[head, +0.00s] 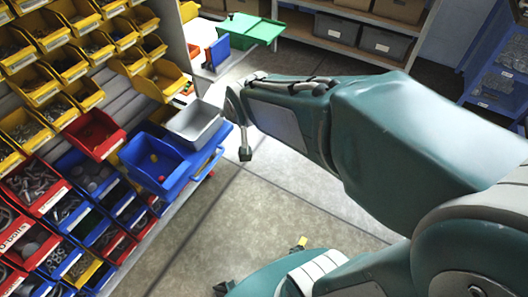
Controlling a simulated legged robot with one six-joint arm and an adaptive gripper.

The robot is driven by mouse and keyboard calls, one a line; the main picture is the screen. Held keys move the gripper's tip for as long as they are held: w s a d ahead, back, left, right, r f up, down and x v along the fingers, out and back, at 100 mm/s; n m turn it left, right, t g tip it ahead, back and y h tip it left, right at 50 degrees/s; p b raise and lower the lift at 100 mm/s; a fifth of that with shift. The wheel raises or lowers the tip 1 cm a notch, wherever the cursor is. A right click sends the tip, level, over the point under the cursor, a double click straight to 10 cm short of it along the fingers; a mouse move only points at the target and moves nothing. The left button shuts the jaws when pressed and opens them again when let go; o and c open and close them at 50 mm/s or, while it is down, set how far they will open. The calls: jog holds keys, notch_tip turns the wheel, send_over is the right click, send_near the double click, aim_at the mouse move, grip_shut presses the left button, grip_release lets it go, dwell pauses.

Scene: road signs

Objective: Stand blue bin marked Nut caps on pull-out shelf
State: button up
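A blue bin (150,180) juts out from the rack's front at centre left. My gripper (238,128) is just right of the grey bin, with one finger hanging down over the floor. It looks apart from the blue bin. Its other finger is not clear, so its opening cannot be told.
A rack of yellow, red and blue bins (60,75) fills the left side. A green bin (252,28) sits on a white surface at the back. Shelving with grey boxes (383,43) stands behind, and a blue rack (500,80) at right. The floor (250,205) between is clear.

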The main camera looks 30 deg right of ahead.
jog(key=s+r+n+g, duration=0.2)
jog(key=s+r+g, duration=0.1)
jog(key=s, duration=1.4)
jog(key=shift+a+r, duration=0.25)
jog(key=shift+r, duration=0.1)
